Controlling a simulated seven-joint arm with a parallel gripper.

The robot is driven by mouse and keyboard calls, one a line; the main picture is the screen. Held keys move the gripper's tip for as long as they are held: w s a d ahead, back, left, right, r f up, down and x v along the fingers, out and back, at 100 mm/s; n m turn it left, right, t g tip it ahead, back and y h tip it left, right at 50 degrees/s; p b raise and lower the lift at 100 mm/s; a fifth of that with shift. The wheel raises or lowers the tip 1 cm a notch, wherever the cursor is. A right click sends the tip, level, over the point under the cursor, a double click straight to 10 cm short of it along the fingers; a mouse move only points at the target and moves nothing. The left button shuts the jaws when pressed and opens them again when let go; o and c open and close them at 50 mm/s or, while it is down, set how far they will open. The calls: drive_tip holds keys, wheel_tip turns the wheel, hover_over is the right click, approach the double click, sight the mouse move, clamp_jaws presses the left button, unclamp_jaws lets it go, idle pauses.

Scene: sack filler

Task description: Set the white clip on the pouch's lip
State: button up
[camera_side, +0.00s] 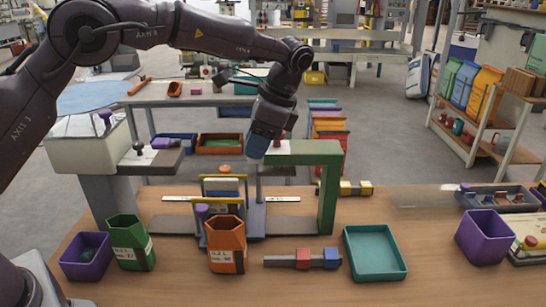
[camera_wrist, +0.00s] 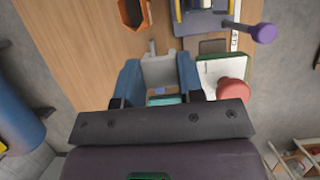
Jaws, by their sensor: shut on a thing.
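My gripper (camera_side: 258,148) hangs with its blue fingers pointing down, left of the green frame's top bar. In the wrist view my gripper (camera_wrist: 158,82) is shut on a pale grey-white piece, the white clip (camera_wrist: 159,70). In the side view I cannot make the clip out; it seems hidden by the fingers. An open-topped orange pouch (camera_side: 226,250) stands upright on the bench at the front, apart from my gripper; it also shows in the wrist view (camera_wrist: 134,14). A similar green pouch (camera_side: 130,246) stands to its left.
The green frame (camera_side: 328,185) stands close on the right. The filler stand (camera_side: 237,169) is behind the orange pouch. Purple bins (camera_side: 85,261), a teal tray (camera_side: 375,270) and a red-and-blue tool (camera_side: 303,259) lie around.

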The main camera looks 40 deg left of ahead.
drive_tip(key=a, duration=1.1)
hover_over(218, 179)
drive_tip(key=f, duration=0.4)
drive_tip(key=shift+w+d+f, duration=0.2)
drive_tip(key=shift+w+d, duration=0.1)
drive_tip(key=shift+d, duration=0.05)
drive_tip(key=shift+f, duration=2.35)
drive_tip(key=shift+f, duration=0.1)
drive_tip(key=shift+f, duration=1.25)
drive_tip(key=o, duration=1)
drive_tip(key=shift+r, duration=0.1)
